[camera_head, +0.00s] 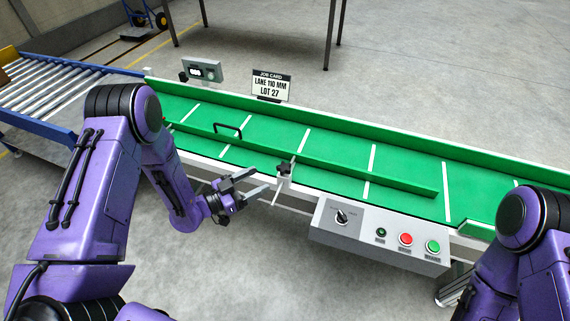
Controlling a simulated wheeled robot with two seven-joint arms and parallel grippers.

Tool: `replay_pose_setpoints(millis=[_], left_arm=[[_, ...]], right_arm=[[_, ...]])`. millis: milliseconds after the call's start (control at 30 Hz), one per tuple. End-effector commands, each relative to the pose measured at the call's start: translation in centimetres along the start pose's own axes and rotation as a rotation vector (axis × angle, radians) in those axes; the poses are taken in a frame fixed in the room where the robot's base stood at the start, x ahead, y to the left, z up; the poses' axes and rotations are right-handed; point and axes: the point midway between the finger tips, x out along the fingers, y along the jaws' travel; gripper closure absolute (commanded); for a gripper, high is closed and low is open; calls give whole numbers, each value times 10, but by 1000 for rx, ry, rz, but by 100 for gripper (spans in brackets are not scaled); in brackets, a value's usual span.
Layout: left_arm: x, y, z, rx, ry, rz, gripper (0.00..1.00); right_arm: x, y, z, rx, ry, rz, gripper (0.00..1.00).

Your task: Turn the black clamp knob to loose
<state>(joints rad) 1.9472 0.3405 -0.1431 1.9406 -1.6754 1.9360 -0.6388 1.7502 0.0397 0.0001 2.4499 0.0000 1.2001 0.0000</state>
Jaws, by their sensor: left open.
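The black clamp knob (284,168) sits on top of a pale bracket (283,186) at the near edge of the green conveyor (336,149). My left gripper (257,184) is open just left of the bracket, its two fingers apart and pointing right. It looks empty and a little apart from the knob. I cannot tell from this view how its height compares with the knob's. My right arm comes in at the lower right; its gripper is out of view.
A green guide rail (350,172) with a black handle (228,131) runs along the belt. A control box (380,236) with a selector and several buttons hangs right of the bracket. A job card (270,85) stands behind. A roller conveyor (55,90) is at left.

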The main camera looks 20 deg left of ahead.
Motion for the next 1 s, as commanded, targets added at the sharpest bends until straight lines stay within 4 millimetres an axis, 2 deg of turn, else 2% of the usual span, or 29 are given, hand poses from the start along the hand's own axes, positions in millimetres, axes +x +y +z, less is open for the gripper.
replay_pose_setpoints(millis=[433, 600, 833, 867, 1000], left_arm=[[87, 3, 0, 2, 2, 9, 31], [102, 2, 0, 0, 2, 8, 31], [103, 2, 0, -2, 1, 7, 31], [103, 2, 0, -2, 1, 7, 37], [102, 2, 0, -2, 1, 7, 82]], right_arm=[[0, 0, 0, 0, 0, 0, 57], [1, 0, 0, 0, 0, 0, 57], [1, 0, 0, 0, 0, 0, 57], [1, 0, 0, 0, 0, 0, 57], [1, 0, 0, 0, 0, 0, 57]])
